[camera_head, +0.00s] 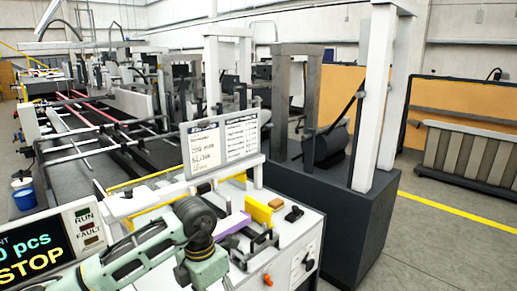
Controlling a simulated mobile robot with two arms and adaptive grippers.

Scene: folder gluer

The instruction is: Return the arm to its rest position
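My pale green arm (133,259) comes in from the lower left. It rises to a dark-banded joint (195,217) and bends down to a further link (206,268) at the bottom edge. The arm is in front of a white-topped machine cabinet (300,235). I cannot make out gripper fingers at its end, which runs out of the picture at the bottom. No second arm and no right gripper show.
On the cabinet are a yellow block (259,210), a purple strip (233,223) and dark fixtures. A sign board (221,143) stands behind. A display reading STOP (40,256) is at lower left. A dark machine base (362,225) stands right; the floor (440,245) beyond is clear.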

